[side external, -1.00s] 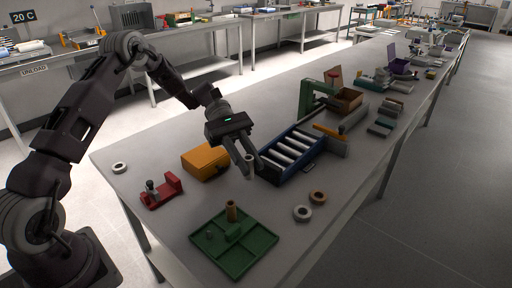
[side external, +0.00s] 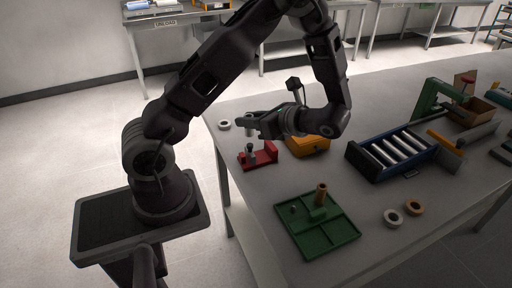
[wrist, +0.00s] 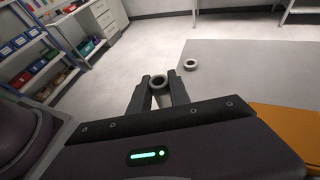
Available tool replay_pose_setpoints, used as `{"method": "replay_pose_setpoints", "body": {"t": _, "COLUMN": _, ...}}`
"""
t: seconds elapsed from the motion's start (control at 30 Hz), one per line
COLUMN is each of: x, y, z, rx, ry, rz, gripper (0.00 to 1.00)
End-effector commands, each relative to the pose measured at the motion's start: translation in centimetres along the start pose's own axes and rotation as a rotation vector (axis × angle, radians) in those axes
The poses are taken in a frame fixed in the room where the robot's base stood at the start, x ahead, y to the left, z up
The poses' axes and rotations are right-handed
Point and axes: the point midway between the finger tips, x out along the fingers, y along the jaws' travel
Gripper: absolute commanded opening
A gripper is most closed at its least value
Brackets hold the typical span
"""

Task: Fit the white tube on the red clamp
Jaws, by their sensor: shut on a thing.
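The red clamp (side external: 262,156) sits on the table near its left edge, with a grey upright part (side external: 250,151) at its left end. My gripper (side external: 256,124) is above the clamp, pointing left in the side view. It is shut on the white tube, whose round open end shows between the fingertips in the wrist view (wrist: 158,81). In the side view the tube is small and partly hidden by the fingers. The tube appears apart from the clamp. The clamp is not visible in the wrist view.
A white ring (side external: 224,124) lies near the table's left corner, also seen in the wrist view (wrist: 190,64). An orange box (side external: 308,146) stands right of the clamp. A green tray (side external: 335,245), a blue roller tray (side external: 368,164) and two rings (side external: 393,217) lie farther right and front.

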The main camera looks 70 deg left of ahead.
Motion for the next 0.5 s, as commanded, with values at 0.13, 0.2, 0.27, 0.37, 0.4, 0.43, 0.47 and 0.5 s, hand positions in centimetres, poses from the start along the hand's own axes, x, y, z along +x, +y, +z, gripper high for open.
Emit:
{"method": "replay_pose_setpoints", "body": {"t": 0.13, "x": -0.4, "y": -2.8, "z": 1.6, "rx": 0.086, "ry": 0.000, "rz": -0.214, "gripper": 0.00}}
{"method": "replay_pose_setpoints", "body": {"t": 0.2, "x": -0.7, "y": -3.9, "z": 2.1, "rx": 0.118, "ry": 0.000, "rz": -0.293, "gripper": 0.00}}
{"method": "replay_pose_setpoints", "body": {"t": 0.27, "x": -1.0, "y": -4.7, "z": 2.5, "rx": 0.144, "ry": -0.001, "rz": -0.355, "gripper": 0.00}}
{"method": "replay_pose_setpoints", "body": {"t": 0.37, "x": -0.9, "y": -5.4, "z": 1.8, "rx": 0.171, "ry": -0.002, "rz": -0.401, "gripper": 0.00}}
{"method": "replay_pose_setpoints", "body": {"t": 0.4, "x": -0.7, "y": -5.4, "z": 1.1, "rx": 0.170, "ry": -0.002, "rz": -0.398, "gripper": 0.00}}
{"method": "replay_pose_setpoints", "body": {"t": 0.43, "x": -0.5, "y": -5.4, "z": 0.8, "rx": 0.169, "ry": -0.002, "rz": -0.398, "gripper": 0.00}}
{"method": "replay_pose_setpoints", "body": {"t": 0.47, "x": -0.4, "y": -5.4, "z": 0.4, "rx": 0.168, "ry": -0.002, "rz": -0.398, "gripper": 0.00}}
{"method": "replay_pose_setpoints", "body": {"t": 0.5, "x": -0.2, "y": -5.4, "z": -0.1, "rx": 0.167, "ry": -0.002, "rz": -0.398, "gripper": 0.00}}
